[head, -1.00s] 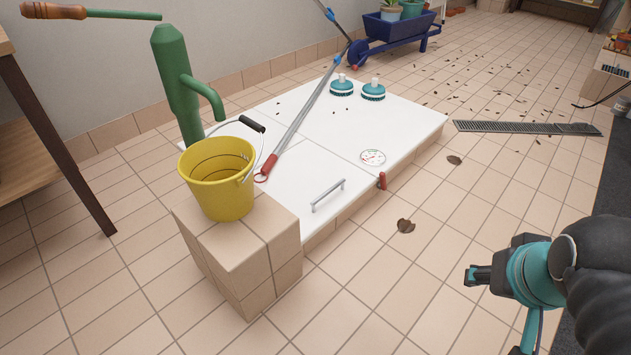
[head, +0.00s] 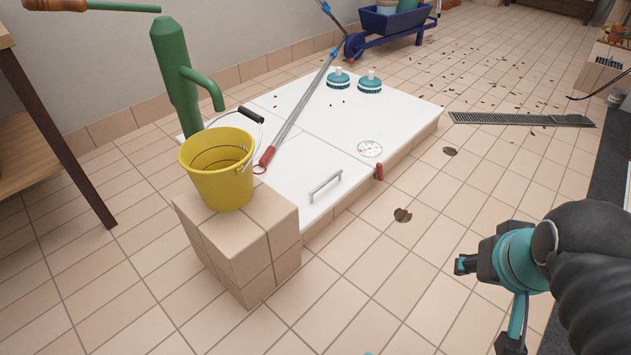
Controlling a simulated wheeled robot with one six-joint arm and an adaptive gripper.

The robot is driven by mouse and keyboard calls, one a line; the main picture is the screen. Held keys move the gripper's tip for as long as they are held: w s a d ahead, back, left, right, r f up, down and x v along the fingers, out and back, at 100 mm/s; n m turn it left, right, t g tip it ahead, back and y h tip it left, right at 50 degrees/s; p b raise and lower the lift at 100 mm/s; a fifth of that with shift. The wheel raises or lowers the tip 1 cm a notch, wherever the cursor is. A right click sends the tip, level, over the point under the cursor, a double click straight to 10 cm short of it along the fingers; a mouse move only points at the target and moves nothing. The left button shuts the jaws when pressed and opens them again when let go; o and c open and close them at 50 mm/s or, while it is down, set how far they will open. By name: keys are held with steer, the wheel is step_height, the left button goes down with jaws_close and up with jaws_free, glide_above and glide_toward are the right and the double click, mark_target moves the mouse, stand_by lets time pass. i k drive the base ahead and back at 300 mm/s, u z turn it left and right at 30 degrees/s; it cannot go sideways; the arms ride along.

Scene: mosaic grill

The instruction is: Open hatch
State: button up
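The hatch is a low white panel (head: 288,194) in the floor platform, with a grey bar handle (head: 325,185) near its front edge. It lies flat and shut. A red latch or lever (head: 379,172) stands at its right edge, beside a round dial (head: 369,149). My gripper (head: 461,265) is at the lower right, above the tiled floor, well apart from the handle and the red lever. It points left and seems empty. Its fingers are too small to tell whether they are open.
A yellow bucket (head: 216,176) stands on a tiled block (head: 239,240) at the hatch's left. A long pole (head: 299,112) lies over the panels, its red end by the bucket. Two teal brushes (head: 369,83) sit farther back. A green pump (head: 180,85) rises behind.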

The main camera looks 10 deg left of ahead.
mark_target(314, 175)
steer(key=u, duration=0.85)
steer(key=k, duration=1.1)
steer(key=u, duration=1.05)
steer(key=i, duration=1.55)
steer(key=z, duration=1.55)
steer(key=i, duration=0.5)
steer(key=z, duration=0.55)
